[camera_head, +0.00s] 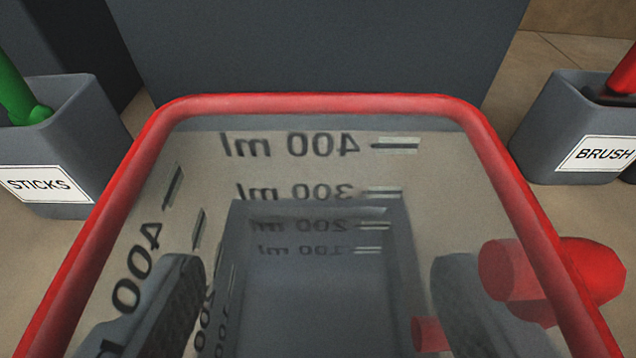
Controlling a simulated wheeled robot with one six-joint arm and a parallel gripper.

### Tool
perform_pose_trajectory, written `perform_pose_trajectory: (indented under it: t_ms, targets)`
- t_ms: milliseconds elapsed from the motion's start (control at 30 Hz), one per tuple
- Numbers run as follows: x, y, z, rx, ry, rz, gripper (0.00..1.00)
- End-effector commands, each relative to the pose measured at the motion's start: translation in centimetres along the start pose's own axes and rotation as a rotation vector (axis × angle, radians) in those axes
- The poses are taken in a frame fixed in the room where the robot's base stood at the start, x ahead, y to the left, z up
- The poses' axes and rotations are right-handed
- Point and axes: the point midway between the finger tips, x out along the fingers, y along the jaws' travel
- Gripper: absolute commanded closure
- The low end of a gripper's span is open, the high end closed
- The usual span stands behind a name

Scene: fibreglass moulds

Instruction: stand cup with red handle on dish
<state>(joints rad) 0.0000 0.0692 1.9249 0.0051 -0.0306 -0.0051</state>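The cup (311,105) fills the lower middle of the view, close to the camera. It is clear, with a red rim and dark ml marks, and I look down into it through its open top. Its red handle (600,272) sticks out at the right. My gripper (318,290) has one finger on each side of the cup, seen through its clear walls. The fingers appear to press on the walls, shut on the cup. A grey square shape shows through the bottom; I cannot tell whether it is the dish.
A grey bin labelled STICKS (75,135) with a green item in it stands at the left. A grey bin labelled BRUSH (560,125) with a red item stands at the right. A large dark grey block (320,45) stands behind the cup. Tan surface shows between them.

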Motion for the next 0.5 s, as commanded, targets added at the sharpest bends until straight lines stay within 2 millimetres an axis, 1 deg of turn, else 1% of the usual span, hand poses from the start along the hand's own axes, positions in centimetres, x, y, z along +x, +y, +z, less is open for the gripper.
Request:
perform_pose_trajectory:
  t_ms: [167,400,500]
  targets:
    - [0.8,0.0,-0.3,0.000,0.000,0.000,0.60]
    - [3.6,0.0,-1.4,0.000,0.000,0.000,0.60]
    - [3.8,0.0,-0.5,0.000,0.000,0.000,0.60]
